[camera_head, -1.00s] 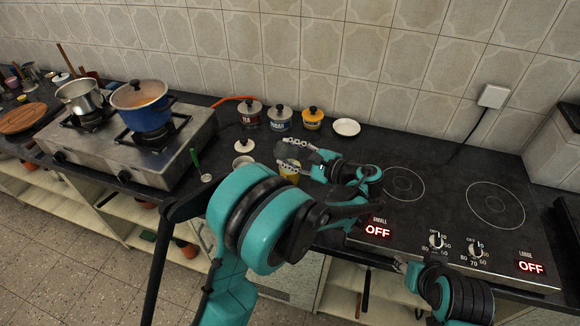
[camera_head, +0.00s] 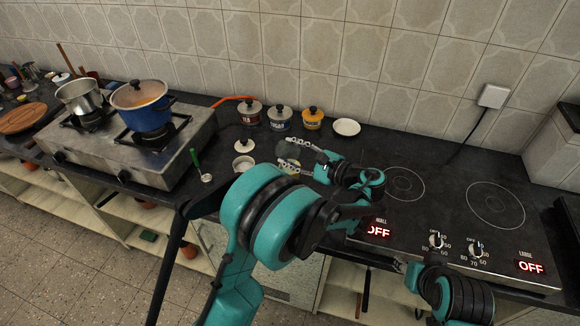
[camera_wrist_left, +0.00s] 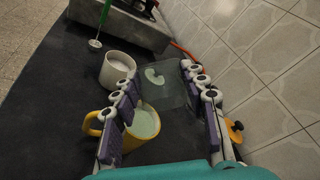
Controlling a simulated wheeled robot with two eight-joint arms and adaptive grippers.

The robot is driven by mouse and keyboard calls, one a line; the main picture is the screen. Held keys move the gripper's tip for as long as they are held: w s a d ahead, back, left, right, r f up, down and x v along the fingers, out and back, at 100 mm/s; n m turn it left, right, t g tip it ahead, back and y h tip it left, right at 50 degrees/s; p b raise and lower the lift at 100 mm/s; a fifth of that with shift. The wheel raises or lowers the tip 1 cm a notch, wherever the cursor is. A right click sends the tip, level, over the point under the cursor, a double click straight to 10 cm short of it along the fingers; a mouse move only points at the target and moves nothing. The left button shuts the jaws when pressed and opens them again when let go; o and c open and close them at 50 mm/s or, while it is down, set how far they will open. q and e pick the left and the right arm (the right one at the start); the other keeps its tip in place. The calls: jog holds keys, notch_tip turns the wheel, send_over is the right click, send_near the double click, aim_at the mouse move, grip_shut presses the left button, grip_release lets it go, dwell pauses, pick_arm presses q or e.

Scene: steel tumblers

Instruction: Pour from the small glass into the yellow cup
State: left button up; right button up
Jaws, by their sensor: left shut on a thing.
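My left gripper (camera_head: 298,153) is shut on the small clear glass (camera_head: 288,150). In the left wrist view the glass (camera_wrist_left: 172,88) is tilted between the fingers, above and beside the yellow cup. A pale green patch shows in or through it. The yellow cup (camera_wrist_left: 138,130) stands upright on the dark counter, its handle to the left, with pale green liquid inside. In the head view the cup is mostly hidden behind my gripper and the glass. My right gripper (camera_head: 400,266) is low at the counter's front edge; its fingers are too small to judge.
A white cup (camera_wrist_left: 117,66) stands close to the yellow cup. Lidded jars (camera_head: 280,118) and a white saucer (camera_head: 346,127) line the wall. A stove with a blue pot (camera_head: 142,105) is at left, a cooktop (camera_head: 455,205) at right.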

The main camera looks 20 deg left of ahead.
pick_arm(q)
jog(key=shift+w+d+m+y, duration=0.25)
jog(key=shift+d+m+y, duration=0.3)
jog(key=shift+m, duration=0.25)
dwell(0.9)
jog(key=shift+a, duration=0.15)
dwell(0.6)
